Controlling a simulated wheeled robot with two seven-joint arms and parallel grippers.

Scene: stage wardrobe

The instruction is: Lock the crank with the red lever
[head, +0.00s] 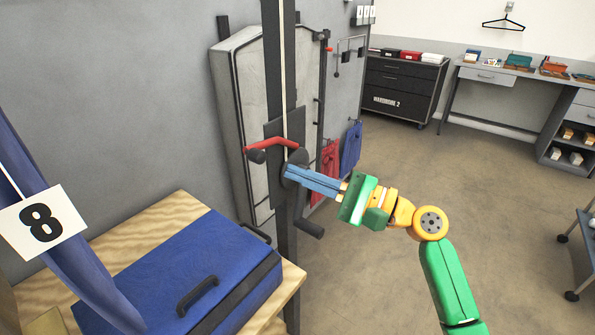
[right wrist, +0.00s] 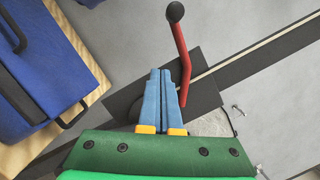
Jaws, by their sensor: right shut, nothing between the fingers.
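The red lever (head: 272,143) sticks out from a dark plate on the upright post, with a black knob at its free end. In the right wrist view the red lever (right wrist: 184,70) stands just right of my fingertips, its knob toward the top. The black crank (head: 308,222) is on the post below the lever; its handle hangs low and its hub is partly hidden behind my gripper. My right gripper (head: 289,171) is shut and empty, its blue fingers at the hub, below the lever. It also shows in the right wrist view (right wrist: 160,72). My left gripper is out of view.
A blue case (head: 185,265) lies on a wooden table (head: 165,215) left of the post. A sign with 8 (head: 40,223) hangs on blue cloth at the left. Red and blue cloths (head: 350,148) hang behind the post.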

